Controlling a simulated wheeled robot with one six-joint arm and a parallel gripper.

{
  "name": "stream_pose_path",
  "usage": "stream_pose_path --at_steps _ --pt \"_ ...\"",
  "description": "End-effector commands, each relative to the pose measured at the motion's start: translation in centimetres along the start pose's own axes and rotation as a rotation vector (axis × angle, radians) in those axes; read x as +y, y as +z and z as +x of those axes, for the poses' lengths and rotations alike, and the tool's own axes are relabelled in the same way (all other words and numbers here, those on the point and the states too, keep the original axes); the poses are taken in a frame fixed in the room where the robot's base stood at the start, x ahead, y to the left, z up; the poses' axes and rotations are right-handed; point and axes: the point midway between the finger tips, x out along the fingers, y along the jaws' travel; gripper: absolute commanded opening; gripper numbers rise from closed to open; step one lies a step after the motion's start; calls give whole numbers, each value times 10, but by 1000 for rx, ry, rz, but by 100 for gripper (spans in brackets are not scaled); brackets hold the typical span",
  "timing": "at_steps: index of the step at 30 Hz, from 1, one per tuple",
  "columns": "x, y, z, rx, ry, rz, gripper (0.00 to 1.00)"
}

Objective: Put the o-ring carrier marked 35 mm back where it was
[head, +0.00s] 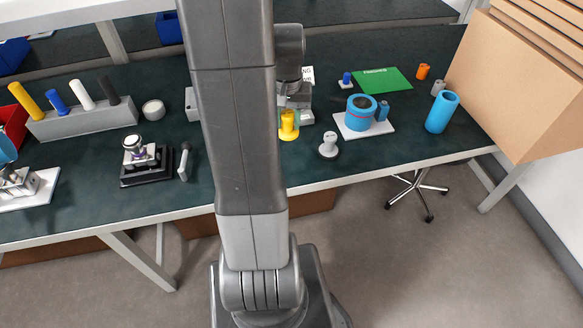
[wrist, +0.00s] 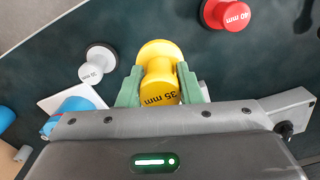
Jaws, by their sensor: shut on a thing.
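The yellow o-ring carrier marked 35 mm (wrist: 160,82) is a flanged spool between the two green fingers of my gripper (wrist: 158,88) in the wrist view. My gripper is shut on it. In the head view the yellow carrier (head: 288,127) shows just right of my arm, over the dark bench. I cannot tell whether it touches the bench top.
A white carrier on a dark round base (wrist: 98,62) stands beside it, its marking too small to read surely. A red carrier marked 40 mm (wrist: 230,13) stands on the other side. A blue cylinder on a white plate (head: 361,112) is to the right. My arm hides the bench middle.

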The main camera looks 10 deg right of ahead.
Motion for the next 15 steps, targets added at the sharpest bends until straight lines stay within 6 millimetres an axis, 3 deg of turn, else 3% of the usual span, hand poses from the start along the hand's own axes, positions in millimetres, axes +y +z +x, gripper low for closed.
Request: stream_pose_path --at_steps 4,10,15 --pt "7 7 7 -2 0 15 6" --pt "7 7 43 -5 1 16 6" --pt "7 7 61 -2 0 15 6"
